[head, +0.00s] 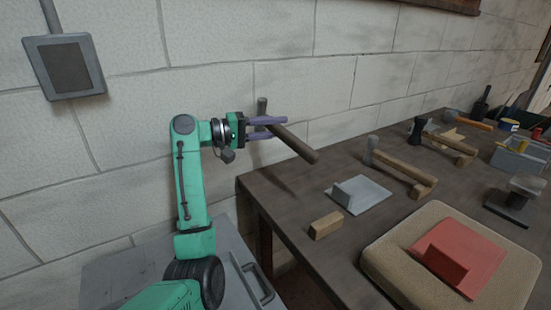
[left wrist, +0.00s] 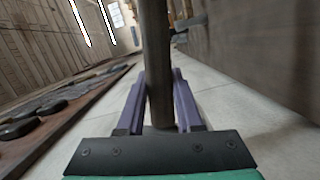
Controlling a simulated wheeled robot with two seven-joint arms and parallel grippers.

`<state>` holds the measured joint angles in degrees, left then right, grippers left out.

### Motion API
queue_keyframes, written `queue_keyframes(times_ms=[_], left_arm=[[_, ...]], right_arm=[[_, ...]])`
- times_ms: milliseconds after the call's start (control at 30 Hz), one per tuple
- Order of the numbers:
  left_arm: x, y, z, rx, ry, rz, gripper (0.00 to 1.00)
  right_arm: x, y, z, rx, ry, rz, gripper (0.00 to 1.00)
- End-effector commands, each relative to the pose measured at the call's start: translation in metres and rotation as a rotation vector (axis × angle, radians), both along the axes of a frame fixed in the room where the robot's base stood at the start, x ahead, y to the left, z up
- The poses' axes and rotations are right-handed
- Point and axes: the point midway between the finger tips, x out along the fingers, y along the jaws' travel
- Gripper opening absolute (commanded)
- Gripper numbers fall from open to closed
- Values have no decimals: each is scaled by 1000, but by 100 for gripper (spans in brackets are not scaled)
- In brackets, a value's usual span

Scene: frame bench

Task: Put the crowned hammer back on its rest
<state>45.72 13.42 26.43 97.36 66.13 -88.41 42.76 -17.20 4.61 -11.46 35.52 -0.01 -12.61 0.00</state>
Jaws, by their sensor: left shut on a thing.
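My left gripper (head: 282,128) has purple fingers and is shut on a hammer, raised in the air beyond the left end of the bench. The hammer (head: 298,145) has a brown handle slanting down to the right and a small grey head at its upper left. Whether it is crowned is too small to tell. In the left wrist view the dark shaft (left wrist: 156,60) runs between the purple fingers (left wrist: 160,105). A wooden block (head: 326,225) and a grey plate with a raised wedge (head: 366,197) lie empty on the bench; I cannot tell which is the rest. My right gripper is out of view.
The dark bench (head: 290,215) carries a hammer with a grey head (head: 403,171) and one with a black head (head: 437,138), both on wooden blocks. A beige pad (head: 385,265) bears a red block (head: 462,255). A grey bin (head: 520,158) stands far right. The brick wall is close behind.

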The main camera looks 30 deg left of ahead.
Motion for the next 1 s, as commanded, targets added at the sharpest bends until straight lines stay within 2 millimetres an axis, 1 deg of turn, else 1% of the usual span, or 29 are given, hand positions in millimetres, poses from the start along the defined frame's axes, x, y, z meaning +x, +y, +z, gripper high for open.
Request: queue_keyframes(times_ms=[33,100,200,267,367,467,533,600,633,700,767,867,1000], left_arm=[[0,1,19,4,-8,2,0],[0,1,38,2,-7,1,0],[0,0,58,0,-5,1,0],[-1,1,66,-1,-2,5,0],[-6,0,81,-21,14,20,0],[-17,-18,91,-66,43,10,0],[-26,-39,92,-104,63,-23,0],[-35,-58,88,-135,78,-60,0],[-37,-65,86,-144,83,-74,0],[-42,-74,78,-160,90,-94,0],[-43,-77,66,-168,93,-101,0],[-43,-77,36,-171,94,-100,0],[-43,-77,-11,-171,93,-98,0]], right_arm=[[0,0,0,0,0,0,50],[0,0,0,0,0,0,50],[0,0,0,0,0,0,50],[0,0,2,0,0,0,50],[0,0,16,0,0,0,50],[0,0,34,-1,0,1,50],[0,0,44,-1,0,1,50],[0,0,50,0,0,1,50],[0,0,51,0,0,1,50],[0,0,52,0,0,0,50],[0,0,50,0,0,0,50],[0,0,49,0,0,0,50],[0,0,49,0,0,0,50]])
